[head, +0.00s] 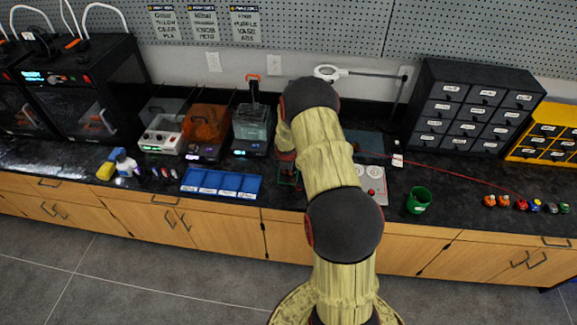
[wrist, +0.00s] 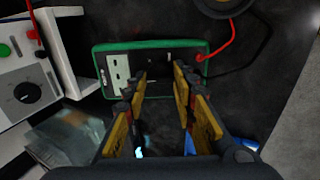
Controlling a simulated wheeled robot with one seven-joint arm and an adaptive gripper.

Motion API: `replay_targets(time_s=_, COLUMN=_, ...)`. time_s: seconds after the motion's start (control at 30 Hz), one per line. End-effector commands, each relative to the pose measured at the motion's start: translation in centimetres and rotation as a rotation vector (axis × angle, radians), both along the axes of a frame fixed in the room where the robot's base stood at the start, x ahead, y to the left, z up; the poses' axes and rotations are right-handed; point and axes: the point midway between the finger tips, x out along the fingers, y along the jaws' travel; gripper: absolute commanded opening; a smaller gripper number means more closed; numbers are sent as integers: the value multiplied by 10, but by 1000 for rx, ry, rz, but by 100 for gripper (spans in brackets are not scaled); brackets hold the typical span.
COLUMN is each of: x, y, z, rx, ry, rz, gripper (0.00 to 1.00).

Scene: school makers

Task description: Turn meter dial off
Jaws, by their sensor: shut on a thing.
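A red lead (wrist: 228,50) runs from the meter's right end. A white device with a knob (wrist: 28,92) stands close at left. In the head view, a blue tray (head: 221,194) lies left of my arm, and a green cup (head: 419,200) stands at right.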

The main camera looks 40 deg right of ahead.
Motion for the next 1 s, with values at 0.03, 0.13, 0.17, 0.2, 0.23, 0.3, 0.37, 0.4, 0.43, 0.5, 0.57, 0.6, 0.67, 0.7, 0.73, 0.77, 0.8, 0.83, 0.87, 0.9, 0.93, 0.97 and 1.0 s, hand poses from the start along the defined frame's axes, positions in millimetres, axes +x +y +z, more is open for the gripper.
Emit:
replay_targets(time_s=0.03, x=0, y=0, z=0, rx=-2, ry=2, rz=6, gripper=2)
replay_targets(time_s=0.13, x=0, y=0, z=0, rx=-5, ry=5, rz=15, gripper=2)
replay_targets(time_s=0.17, x=0, y=0, z=0, rx=-5, ry=5, rz=16, gripper=2)
replay_targets(time_s=0.2, x=0, y=0, z=0, rx=-5, ry=6, rz=17, gripper=2)
replay_targets(time_s=0.23, x=0, y=0, z=0, rx=-6, ry=6, rz=18, gripper=2)
replay_targets(time_s=0.3, x=0, y=0, z=0, rx=-6, ry=6, rz=18, gripper=2)
replay_targets(time_s=0.37, x=0, y=0, z=0, rx=-6, ry=6, rz=18, gripper=2)
replay_targets(time_s=0.4, x=0, y=0, z=0, rx=-6, ry=6, rz=18, gripper=2)
replay_targets(time_s=0.43, x=0, y=0, z=0, rx=-6, ry=6, rz=18, gripper=2)
replay_targets(time_s=0.5, x=0, y=0, z=0, rx=-5, ry=6, rz=17, gripper=2)
replay_targets(time_s=0.57, x=0, y=0, z=0, rx=-5, ry=6, rz=17, gripper=30)
replay_targets(time_s=0.6, x=0, y=0, z=0, rx=-5, ry=6, rz=17, gripper=32)
replay_targets(time_s=0.67, x=0, y=0, z=0, rx=-5, ry=6, rz=17, gripper=35)
replay_targets(time_s=0.7, x=0, y=0, z=0, rx=-5, ry=6, rz=17, gripper=38)
replay_targets(time_s=0.73, x=0, y=0, z=0, rx=-5, ry=6, rz=17, gripper=39)
replay_targets(time_s=0.77, x=0, y=0, z=0, rx=-5, ry=6, rz=17, gripper=41)
replay_targets(time_s=0.8, x=0, y=0, z=0, rx=-5, ry=5, rz=16, gripper=43)
replay_targets(time_s=0.83, x=0, y=0, z=0, rx=-5, ry=5, rz=16, gripper=45)
replay_targets(time_s=0.87, x=0, y=0, z=0, rx=-5, ry=5, rz=16, gripper=46)
replay_targets(time_s=0.9, x=0, y=0, z=0, rx=-5, ry=5, rz=16, gripper=46)
replay_targets(time_s=0.93, x=0, y=0, z=0, rx=-5, ry=5, rz=16, gripper=46)
replay_targets(time_s=0.97, x=0, y=0, z=0, rx=-5, ry=5, rz=16, gripper=46)
replay_targets(time_s=1.0, x=0, y=0, z=0, rx=-5, ry=5, rz=16, gripper=46)
